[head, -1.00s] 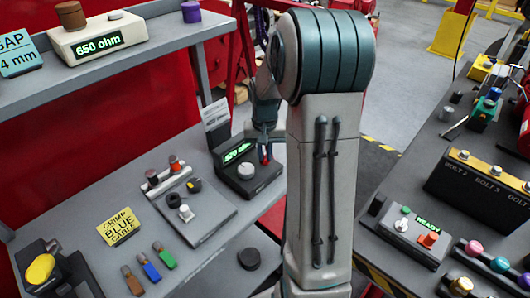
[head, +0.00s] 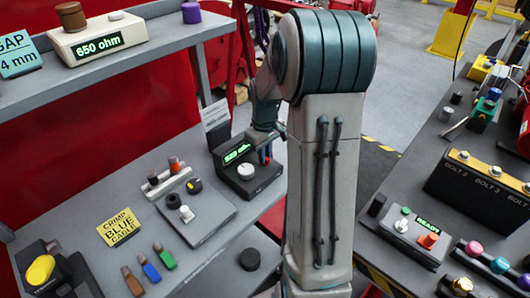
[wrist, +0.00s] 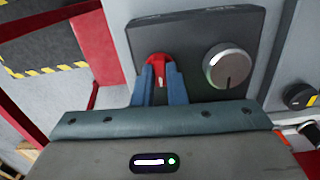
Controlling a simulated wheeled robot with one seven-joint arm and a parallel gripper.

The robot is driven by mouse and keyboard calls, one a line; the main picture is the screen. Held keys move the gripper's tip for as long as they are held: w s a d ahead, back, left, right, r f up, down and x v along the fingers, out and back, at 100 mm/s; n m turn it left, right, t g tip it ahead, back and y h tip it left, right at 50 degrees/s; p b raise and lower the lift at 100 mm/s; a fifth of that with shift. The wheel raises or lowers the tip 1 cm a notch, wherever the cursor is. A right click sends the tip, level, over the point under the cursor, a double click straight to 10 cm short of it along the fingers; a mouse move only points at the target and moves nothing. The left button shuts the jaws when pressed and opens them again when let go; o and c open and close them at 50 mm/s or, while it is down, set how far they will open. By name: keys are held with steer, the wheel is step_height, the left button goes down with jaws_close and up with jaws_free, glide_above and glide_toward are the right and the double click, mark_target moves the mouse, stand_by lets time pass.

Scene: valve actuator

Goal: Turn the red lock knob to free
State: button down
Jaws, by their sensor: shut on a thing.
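The red lock knob (wrist: 158,61) shows in the wrist view on the grey face of a dark box (wrist: 195,28). A pale line on it runs down the picture. My gripper (wrist: 161,82) has its two blue fingers on either side of the knob, shut on it. A larger silver dial (wrist: 228,66) sits to the right of the knob, clear of the fingers. In the head view my gripper (head: 264,138) is over the right part of the box (head: 234,182), mostly hiding the red knob and covering the end of the green display (head: 235,154).
A grey plate with knobs and switches (head: 205,222) lies left of the box on the same bench. A shelf (head: 120,60) overhangs the bench at the left.

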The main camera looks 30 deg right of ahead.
stand_by(0.3)
steer(key=c, duration=1.5)
jaws_free()
steer(key=shift+o, duration=0.2)
step_height(320, 180, up, 14)
steer(key=shift+f, duration=0.1)
